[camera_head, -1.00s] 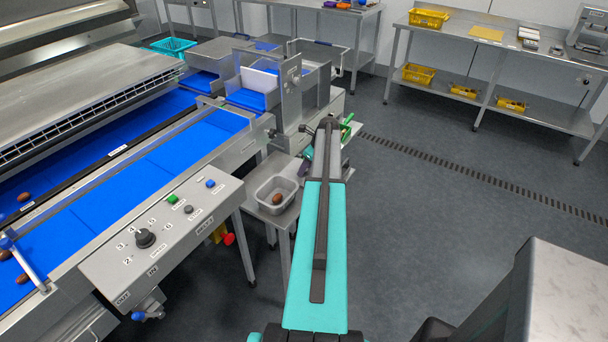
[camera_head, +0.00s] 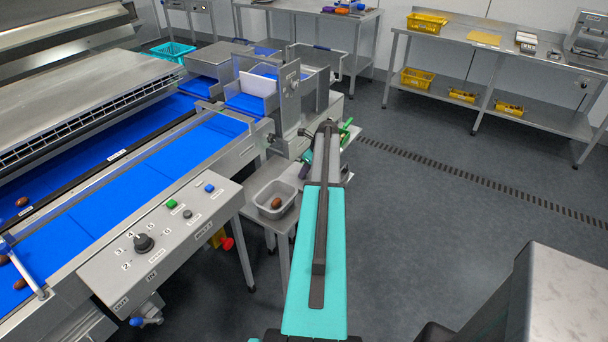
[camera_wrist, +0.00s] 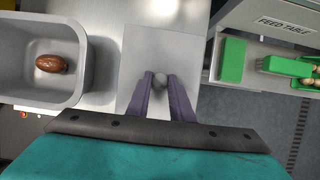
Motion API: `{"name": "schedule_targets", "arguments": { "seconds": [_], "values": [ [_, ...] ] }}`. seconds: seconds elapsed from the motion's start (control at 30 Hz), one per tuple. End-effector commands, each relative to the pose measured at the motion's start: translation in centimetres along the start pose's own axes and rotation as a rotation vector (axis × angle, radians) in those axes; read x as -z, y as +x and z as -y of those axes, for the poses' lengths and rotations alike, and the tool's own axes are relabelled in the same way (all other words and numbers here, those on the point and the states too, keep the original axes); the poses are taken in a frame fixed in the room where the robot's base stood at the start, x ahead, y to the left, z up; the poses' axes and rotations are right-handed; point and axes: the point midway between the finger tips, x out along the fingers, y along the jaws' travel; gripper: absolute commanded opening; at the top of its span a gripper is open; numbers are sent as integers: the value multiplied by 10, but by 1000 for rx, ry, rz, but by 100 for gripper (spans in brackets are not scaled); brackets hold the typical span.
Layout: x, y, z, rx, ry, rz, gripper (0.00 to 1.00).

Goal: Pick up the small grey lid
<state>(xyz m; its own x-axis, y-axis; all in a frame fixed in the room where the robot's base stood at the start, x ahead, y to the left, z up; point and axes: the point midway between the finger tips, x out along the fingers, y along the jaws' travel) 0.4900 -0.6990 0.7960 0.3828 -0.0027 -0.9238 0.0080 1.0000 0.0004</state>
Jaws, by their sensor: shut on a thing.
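The small grey lid (camera_wrist: 143,45) is a flat pale plate with a round grey knob (camera_wrist: 160,80) in the wrist view. My gripper (camera_wrist: 163,92) has its two dark purple fingers on either side of the knob, shut on it. Whether the lid is resting on the metal surface or lifted off it, I cannot tell. In the head view my gripper (camera_head: 305,166) is low beside the bench, mostly hidden by my arm.
A grey tub (camera_wrist: 84,75) holding one brown date (camera_wrist: 51,64) stands left of the lid; it also shows in the head view (camera_head: 262,208). Green blocks (camera_wrist: 232,60) lie to the right by the feed table. The blue conveyor (camera_head: 150,165) is left, with open floor to the right.

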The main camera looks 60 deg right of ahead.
Motion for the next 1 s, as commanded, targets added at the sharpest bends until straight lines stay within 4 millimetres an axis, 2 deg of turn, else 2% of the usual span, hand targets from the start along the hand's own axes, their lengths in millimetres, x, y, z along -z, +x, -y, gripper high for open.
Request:
{"name": "schedule_targets", "arguments": {
  "seconds": [0.27, 0.7, 1.0],
  "values": [
    [-8, -20, 0, 2, -1, 1, 0],
    [-30, -73, 1, 2, -1, 0, 0],
    [-36, -89, 0, 1, 1, 0, 0]
  ]
}}
